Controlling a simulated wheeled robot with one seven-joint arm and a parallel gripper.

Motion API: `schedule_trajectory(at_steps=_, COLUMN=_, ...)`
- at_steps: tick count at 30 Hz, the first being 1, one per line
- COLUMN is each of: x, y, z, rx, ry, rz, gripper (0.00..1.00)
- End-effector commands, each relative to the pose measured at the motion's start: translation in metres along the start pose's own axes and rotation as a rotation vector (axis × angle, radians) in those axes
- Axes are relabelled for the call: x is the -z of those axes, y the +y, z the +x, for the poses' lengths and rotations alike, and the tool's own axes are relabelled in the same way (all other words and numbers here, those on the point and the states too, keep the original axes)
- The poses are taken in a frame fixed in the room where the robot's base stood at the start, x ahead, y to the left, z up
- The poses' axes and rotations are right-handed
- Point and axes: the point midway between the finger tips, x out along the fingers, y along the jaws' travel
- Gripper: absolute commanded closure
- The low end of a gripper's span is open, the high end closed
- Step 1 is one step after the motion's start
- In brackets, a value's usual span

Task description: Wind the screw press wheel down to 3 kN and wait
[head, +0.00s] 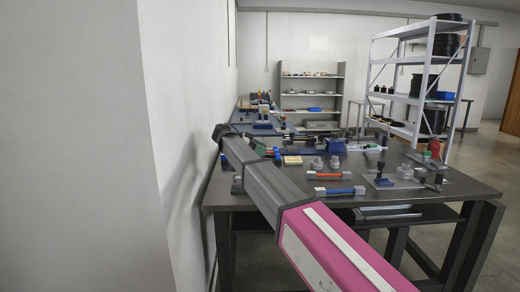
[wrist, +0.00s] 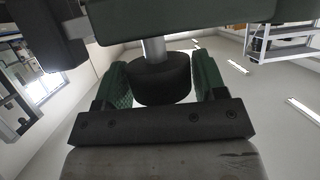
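In the wrist view, which looks upside down, the wheel of the screw press (wrist: 162,82) is a black round knob on a silver shaft (wrist: 153,50). The shaft meets the press's green crossbeam (wrist: 185,16). My gripper (wrist: 162,76) has green textured fingers, one on each side of the wheel. A thin gap seems to show between wheel and fingers; contact is not clear. In the head view my gripper and the press wheel are hidden behind my own arm. No force reading is legible.
In the head view a dark workbench (head: 437,200) carries cable samples, small fixtures and a blue-based device (head: 381,182). A wall (head: 185,100) stands close on the left. A white shelf rack (head: 400,60) with black spools is at the back right. Open floor lies right of the bench.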

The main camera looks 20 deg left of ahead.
Motion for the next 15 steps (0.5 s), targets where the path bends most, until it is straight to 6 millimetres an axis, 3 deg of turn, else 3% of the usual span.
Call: schedule_trajectory(at_steps=15, x=0.0014, y=-0.0012, z=-0.0095, rx=0.002, ry=0.004, rz=0.002, gripper=0.19)
